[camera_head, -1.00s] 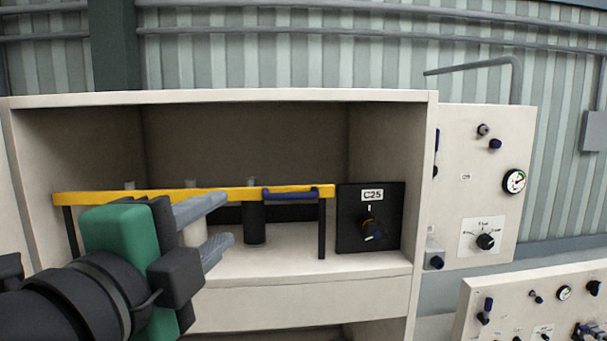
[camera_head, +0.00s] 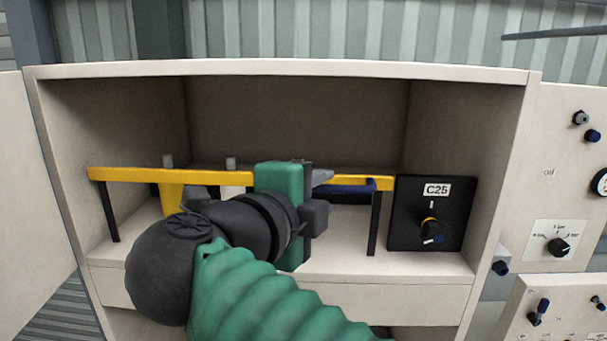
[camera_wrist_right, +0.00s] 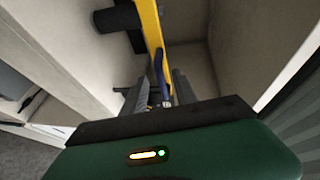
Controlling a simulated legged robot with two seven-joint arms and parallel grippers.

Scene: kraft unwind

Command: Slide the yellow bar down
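The yellow bar (camera_head: 130,174) runs across the front of the open cabinet, on dark posts. A blue handle (camera_head: 352,188) is on its right end. In the right wrist view the bar (camera_wrist_right: 151,22) runs away from the palm, with the blue handle (camera_wrist_right: 159,66) near the fingers. My right gripper (camera_head: 322,182) is in front of the bar, at the left end of the handle. In the right wrist view its fingers (camera_wrist_right: 160,92) are apart, one on each side of the handle. I cannot tell whether they touch it. My left gripper is not in view.
A black panel (camera_head: 405,228) marked C25 with a knob stands just right of the bar. Cabinet walls close in the sides. The cabinet shelf (camera_head: 345,262) lies below the bar. Panels with gauges and knobs (camera_head: 560,205) stand outside on the right.

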